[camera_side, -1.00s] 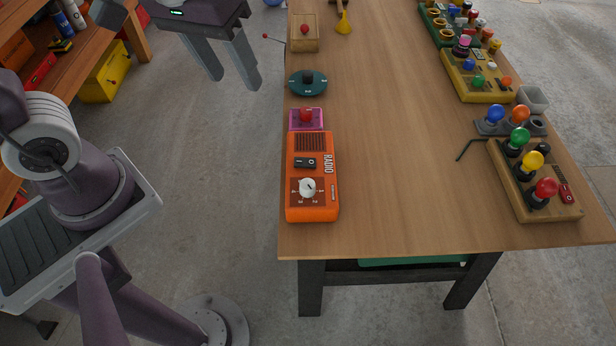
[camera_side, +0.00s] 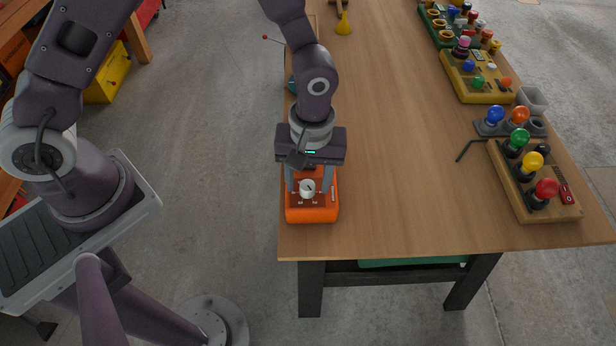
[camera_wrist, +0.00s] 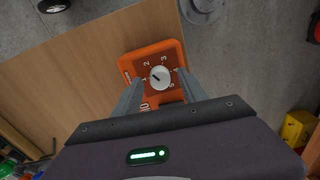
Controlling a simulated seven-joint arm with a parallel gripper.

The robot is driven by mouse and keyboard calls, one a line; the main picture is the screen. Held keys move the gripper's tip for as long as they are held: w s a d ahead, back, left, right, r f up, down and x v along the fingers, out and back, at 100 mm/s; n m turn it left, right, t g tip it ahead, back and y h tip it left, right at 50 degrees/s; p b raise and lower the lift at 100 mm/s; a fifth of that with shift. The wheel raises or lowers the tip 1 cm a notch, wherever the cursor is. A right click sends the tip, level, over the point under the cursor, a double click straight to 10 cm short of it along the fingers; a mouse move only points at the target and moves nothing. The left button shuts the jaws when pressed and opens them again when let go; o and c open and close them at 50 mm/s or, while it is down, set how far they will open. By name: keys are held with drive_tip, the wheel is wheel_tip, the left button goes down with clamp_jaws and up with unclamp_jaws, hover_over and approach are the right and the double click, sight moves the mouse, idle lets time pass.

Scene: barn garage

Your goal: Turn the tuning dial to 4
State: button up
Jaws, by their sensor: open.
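The orange radio (camera_side: 312,214) stands near the table's front left corner; my gripper and wrist hide its rear part in the side view. Its white round tuning dial (camera_side: 307,188) faces up. In the wrist view the dial (camera_wrist: 160,77) shows a dark pointer line towards the upper left, on the low-number side, away from the right side. Digits 2 and 3 are readable on the panel of the radio (camera_wrist: 176,49). My gripper (camera_side: 309,190) is open, pointing down, with one finger on each side of the dial. In the wrist view both fingers of my gripper (camera_wrist: 160,82) appear apart from the dial.
A board with coloured bulbs (camera_side: 533,188) stands at the right, with a black hex key (camera_side: 468,149) beside it. More boards line the far right edge. The table's middle (camera_side: 400,150) is clear. A teal disc (camera_side: 291,84) is mostly hidden behind my arm.

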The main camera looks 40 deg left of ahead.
clamp_jaws()
drive_tip(key=shift+m, duration=0.3)
drive_tip(key=m, duration=0.4)
drive_tip(key=shift+m, duration=0.3)
drive_tip(key=m, duration=0.4)
drive_tip(key=shift+d+m, duration=0.1)
drive_tip(key=shift+m, duration=0.2)
drive_tip(key=m, duration=0.3)
drive_tip(key=shift+m, duration=0.3)
drive_tip(key=m, duration=0.3)
drive_tip(key=shift+m, duration=0.3)
drive_tip(key=m, duration=0.6)
drive_tip(key=shift+s+m+t, duration=0.1)
drive_tip(key=shift+m+t, duration=0.2)
